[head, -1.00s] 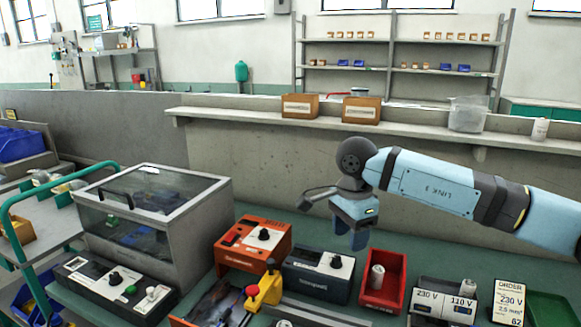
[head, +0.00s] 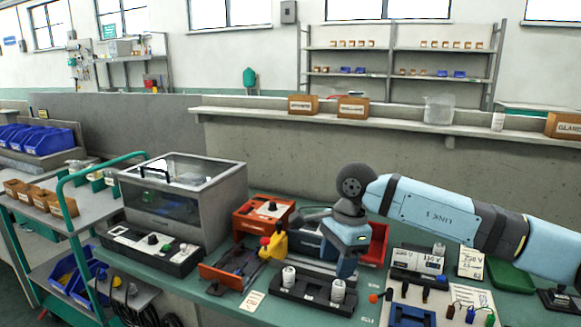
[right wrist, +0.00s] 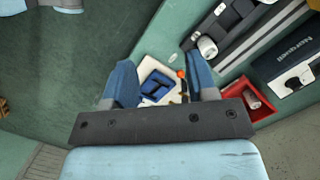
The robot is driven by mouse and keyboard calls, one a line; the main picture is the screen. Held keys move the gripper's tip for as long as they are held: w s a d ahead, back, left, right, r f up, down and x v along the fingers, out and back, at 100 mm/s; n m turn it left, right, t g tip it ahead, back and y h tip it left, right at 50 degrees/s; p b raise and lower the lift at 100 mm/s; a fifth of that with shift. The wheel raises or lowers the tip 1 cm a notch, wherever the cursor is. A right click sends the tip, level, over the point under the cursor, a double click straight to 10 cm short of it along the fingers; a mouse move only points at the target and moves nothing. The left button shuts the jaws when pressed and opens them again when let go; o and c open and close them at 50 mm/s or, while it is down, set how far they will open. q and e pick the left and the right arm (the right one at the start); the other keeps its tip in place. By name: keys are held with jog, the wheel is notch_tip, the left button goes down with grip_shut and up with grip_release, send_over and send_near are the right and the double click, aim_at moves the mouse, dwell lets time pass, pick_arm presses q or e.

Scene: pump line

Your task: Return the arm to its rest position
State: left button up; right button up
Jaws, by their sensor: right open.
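My right arm comes in from the right in the head view. Its blue gripper (head: 347,266) hangs over the bench, in front of the red bin (head: 378,243) and behind the black block with two white cylinders (head: 312,290). In the right wrist view the two blue fingers (right wrist: 162,88) stand wide apart with nothing held between them. Below them lies a white board with a blue part (right wrist: 157,87). The red bin also shows there (right wrist: 245,102), beside the right finger. My left gripper does not show.
A clear-lidded grey box (head: 184,200) and an orange instrument (head: 263,214) stand on the bench's left half. Cards, a green tray (head: 512,277) and small parts fill the right. A green-railed cart (head: 84,215) stands at left. A ledge with wooden boxes (head: 353,107) runs behind.

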jog(key=s+a+f+m+g+y, duration=0.2)
jog(key=s+a+m+g+y, duration=0.15)
jog(key=s+a+y, duration=0.4)
jog(key=s+a+f+m+g+y, duration=0.2)
jog(key=s+a+m+y, duration=0.2)
jog(key=s+a+y, duration=0.3)
jog(key=d+f+n+t+h, duration=0.4)
jog(key=d+f+n+t, duration=0.3)
jog(key=n+t, duration=0.75)
jog(key=d+f+n+t+h, duration=0.3)
jog(key=d+f+n+t, duration=0.5)
jog(key=n, duration=1.1)
jog(key=s+d+f+m+g+h, duration=0.3)
jog(key=s+d+f+m, duration=0.15)
jog(key=s+f, duration=0.2)
jog(key=s+d+f+m+g+h, duration=0.2)
jog(key=s+d+f+m+h, duration=0.1)
jog(key=s+d+f+m, duration=0.25)
pick_arm(q)
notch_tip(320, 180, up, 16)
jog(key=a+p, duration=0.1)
jog(key=p, duration=2.1)
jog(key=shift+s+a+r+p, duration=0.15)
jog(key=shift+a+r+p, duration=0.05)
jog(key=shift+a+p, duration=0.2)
pick_arm(e)
notch_tip(320, 180, up, 16)
jog(key=s, duration=0.2)
jog(key=shift+r, duration=0.15)
jog(key=shift+s, duration=0.1)
